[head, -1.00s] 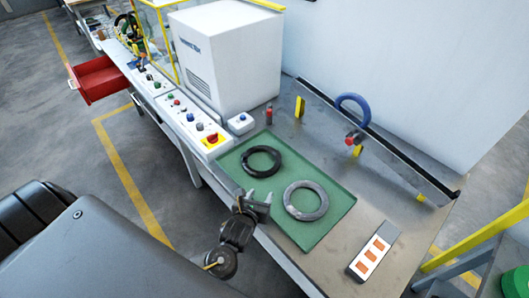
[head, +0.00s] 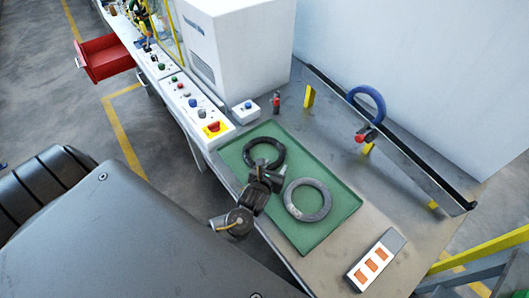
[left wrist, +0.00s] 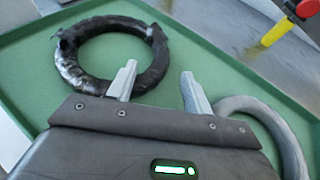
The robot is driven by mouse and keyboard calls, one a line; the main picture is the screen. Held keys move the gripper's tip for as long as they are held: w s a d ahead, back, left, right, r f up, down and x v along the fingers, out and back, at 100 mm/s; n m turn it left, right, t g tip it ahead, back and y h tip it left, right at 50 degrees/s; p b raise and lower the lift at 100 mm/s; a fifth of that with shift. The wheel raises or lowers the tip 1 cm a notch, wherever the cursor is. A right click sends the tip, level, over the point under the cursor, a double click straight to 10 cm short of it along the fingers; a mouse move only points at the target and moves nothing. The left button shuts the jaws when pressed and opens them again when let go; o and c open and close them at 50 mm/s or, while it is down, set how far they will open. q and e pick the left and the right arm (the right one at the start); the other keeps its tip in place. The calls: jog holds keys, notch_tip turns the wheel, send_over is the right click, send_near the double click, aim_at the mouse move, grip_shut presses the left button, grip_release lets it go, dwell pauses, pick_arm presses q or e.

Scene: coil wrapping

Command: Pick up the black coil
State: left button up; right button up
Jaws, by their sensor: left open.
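The black coil (head: 277,145) lies flat on the green tray (head: 322,228), toward its far left part. It also shows whole in the left wrist view (left wrist: 70,72), ahead and to the left of the fingers. My left gripper (head: 265,168) is over the tray at the near edge of the black coil and hides part of it in the head view. In the left wrist view its two fingers (left wrist: 158,88) stand apart with nothing between them. The left finger overlaps the coil's near right edge in the picture; I cannot tell whether they touch. My right gripper is not in view.
A grey coil (head: 325,212) lies on the tray beside the black one, close to the right finger. A white box with orange buttons (head: 374,262) is at the front right. A blue ring (head: 380,101) is at the back. A white machine (head: 240,55) stands behind left.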

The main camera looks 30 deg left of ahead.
aim_at(279, 160)
pick_arm(q)
jog(key=shift+w+f, duration=0.1)
jog(key=shift+w, duration=0.3)
jog(key=x, duration=0.4)
jog(key=shift+w+f, duration=0.15)
jog(key=shift+w, duration=0.1)
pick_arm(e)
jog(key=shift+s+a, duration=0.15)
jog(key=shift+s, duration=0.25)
pick_arm(q)
grip_shut()
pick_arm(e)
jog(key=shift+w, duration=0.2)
